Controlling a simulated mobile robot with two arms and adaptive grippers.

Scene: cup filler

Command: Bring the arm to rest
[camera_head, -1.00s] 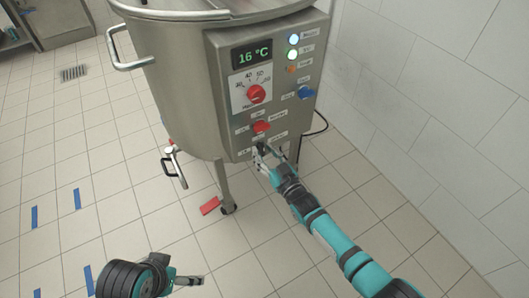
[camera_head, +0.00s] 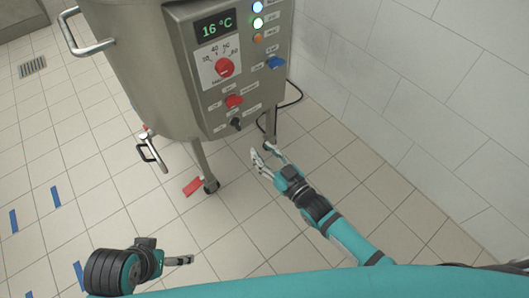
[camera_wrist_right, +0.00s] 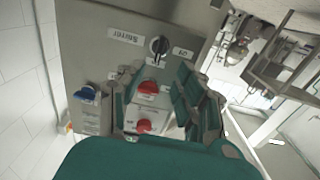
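My right gripper (camera_head: 265,155) is open and empty, with a gap between its fingers. It is in front of and below the control panel (camera_head: 207,94), apart from it. In the right wrist view the open fingers (camera_wrist_right: 160,95) frame the panel's black stirrer knob (camera_wrist_right: 158,46), a red knob (camera_wrist_right: 148,87) and a red dial (camera_wrist_right: 143,125). My left gripper (camera_head: 180,260) is low at the left in the head view, seen side-on, so its opening is unclear. It shows nothing held.
The steel tank (camera_head: 140,60) stands on legs at the upper left, its panel reading 16 °C. A valve handle (camera_head: 152,152) sticks out low on the tank. A red block (camera_head: 193,186) lies on the floor. A wall (camera_head: 420,90) is at the right; open floor lies in front.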

